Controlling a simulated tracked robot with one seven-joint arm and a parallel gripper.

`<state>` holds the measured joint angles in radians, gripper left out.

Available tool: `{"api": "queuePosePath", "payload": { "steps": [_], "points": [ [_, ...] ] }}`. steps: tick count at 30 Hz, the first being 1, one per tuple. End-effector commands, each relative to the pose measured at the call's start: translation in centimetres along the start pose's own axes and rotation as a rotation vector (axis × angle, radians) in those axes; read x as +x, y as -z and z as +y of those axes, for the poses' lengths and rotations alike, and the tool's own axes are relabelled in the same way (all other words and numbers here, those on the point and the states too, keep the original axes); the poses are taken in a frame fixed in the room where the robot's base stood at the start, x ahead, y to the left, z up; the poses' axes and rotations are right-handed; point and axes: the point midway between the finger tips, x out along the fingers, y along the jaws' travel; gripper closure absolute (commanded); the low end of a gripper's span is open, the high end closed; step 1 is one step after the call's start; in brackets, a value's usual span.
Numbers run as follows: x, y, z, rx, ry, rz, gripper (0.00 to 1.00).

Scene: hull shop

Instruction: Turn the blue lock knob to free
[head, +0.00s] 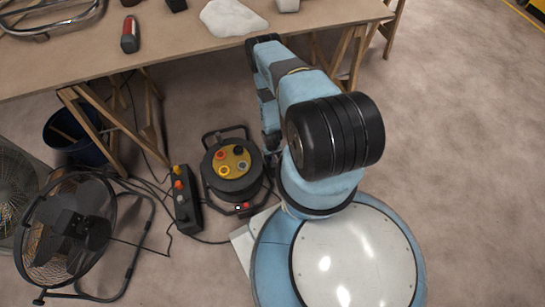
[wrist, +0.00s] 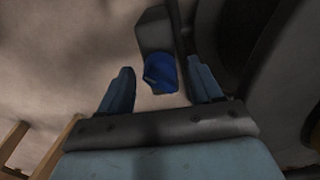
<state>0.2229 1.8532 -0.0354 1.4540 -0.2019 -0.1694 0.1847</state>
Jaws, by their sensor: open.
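The blue lock knob (wrist: 159,73) shows in the wrist view, on a dark grey block (wrist: 155,32) beside a large dark round body. My gripper (wrist: 160,66) is open, with one blue-grey finger to the left of the knob and one to the right. The knob appears between the fingers; a gap shows on the left, and I cannot tell whether the right finger touches it. In the head view the knob and my fingers are hidden behind my arm. The cable reel (head: 230,186), black with a yellow face, stands on the floor just left of my arm.
A black switch box (head: 186,205) with coloured buttons and loose cables lie left of the reel. A floor fan (head: 72,228) and a dark blue bucket (head: 72,135) are further left. The wooden workbench (head: 175,42) stands behind. The floor to the right is clear.

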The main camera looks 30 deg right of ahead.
Motion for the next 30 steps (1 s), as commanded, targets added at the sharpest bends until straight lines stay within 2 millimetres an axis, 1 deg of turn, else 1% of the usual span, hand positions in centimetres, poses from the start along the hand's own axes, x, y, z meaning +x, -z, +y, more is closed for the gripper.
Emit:
{"api": "queuePosePath", "payload": {
  "steps": [2,3,20,25,30],
  "points": [
    [-0.01,0.0,0.01,0.0,0.0,0.0,0.35],
    [-0.02,0.0,0.02,0.0,0.0,0.0,0.37],
    [-0.04,0.0,0.07,0.001,0.0,0.0,0.91],
    [-0.04,0.0,0.08,-0.006,0.0,0.0,0.91],
    [-0.04,0.01,0.08,-0.049,0.0,0.0,0.91]
  ]
}}
